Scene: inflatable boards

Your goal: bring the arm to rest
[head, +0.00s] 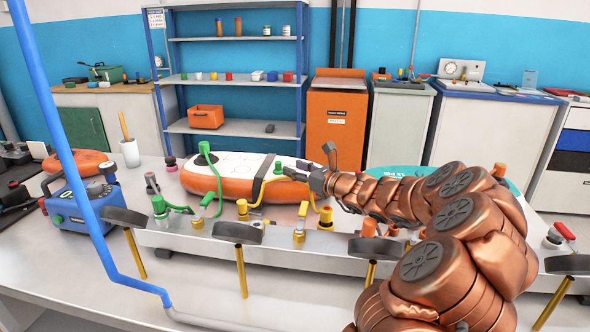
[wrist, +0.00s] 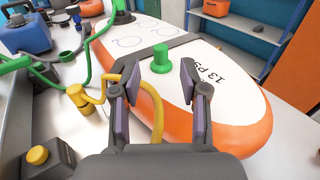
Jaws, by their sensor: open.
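My gripper (wrist: 155,82) is open and empty in the wrist view, its two fingers apart. Between and beyond the fingertips stands a green valve cap (wrist: 161,58) on the white top of an orange-edged inflatable board (wrist: 225,100). In the head view my gripper (head: 322,165) reaches from the right over the right end of that board (head: 230,185), close to the green cap (head: 278,167). The wrist view shows a gap between fingers and cap. My copper-coloured arm is bent and hides part of the bench at right.
A metal manifold (head: 200,245) with yellow, green and orange fittings and hoses runs along the bench front. A yellow hose (wrist: 150,100) passes close to the left finger. A blue pump (head: 85,210) stands at left. A teal board (head: 385,172) lies behind my arm.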

